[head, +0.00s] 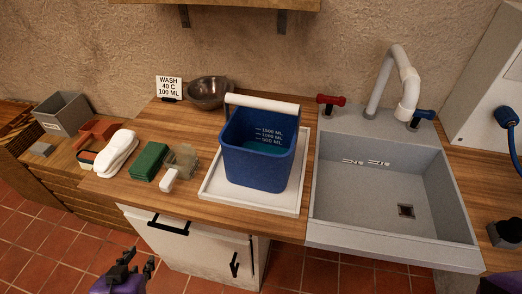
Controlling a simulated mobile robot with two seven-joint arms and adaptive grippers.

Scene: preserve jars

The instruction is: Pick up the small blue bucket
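The small blue bucket (257,160) stands upright on a white tray (209,187) on the wooden counter, left of the sink. Its white handle grip (262,103) is raised above the rim. White volume marks show on its inner wall, with bluish liquid at the bottom. My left gripper (131,266) is low at the bottom left, in front of the cabinet and well below the counter. It is empty, with its two dark fingers apart.
The grey sink (352,189) with a white faucet (404,88) lies right of the tray. A metal bowl (208,92) and a sign (169,87) stand behind. A green sponge (150,161), a white bottle-like item (116,153) and a white block (169,180) lie left. A shelf hangs above.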

